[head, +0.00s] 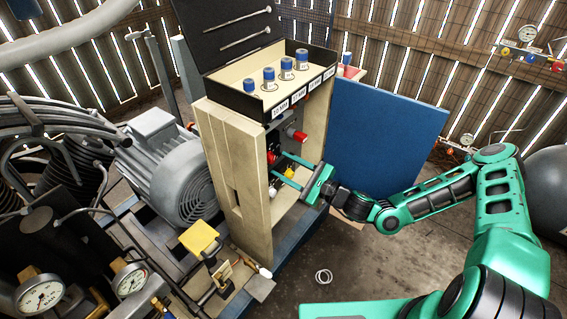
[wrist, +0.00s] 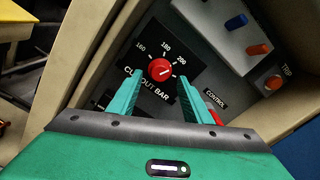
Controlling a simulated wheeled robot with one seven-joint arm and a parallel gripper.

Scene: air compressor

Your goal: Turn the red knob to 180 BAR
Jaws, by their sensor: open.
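The red knob (wrist: 160,69) sits on a black plate in the wrist view, lettered "CUT OUT BAR" with 160, 180 and 200 around its top. A light mark shows on its face, but I cannot tell surely which number it points at. My gripper (wrist: 160,86) is open, with one green finger to each side of the knob's lower part. I cannot tell whether the fingers touch it. In the head view my gripper (head: 277,167) reaches from the right into the beige cabinet (head: 232,172). The knob is hard to tell apart there.
A grey panel beside the knob carries a blue button (wrist: 237,21) and an orange-red button (wrist: 258,48). Another red knob (wrist: 273,82) sits near a "TOP" label. The cabinet walls stand close around my gripper. A blue door (head: 385,138) stands behind my arm.

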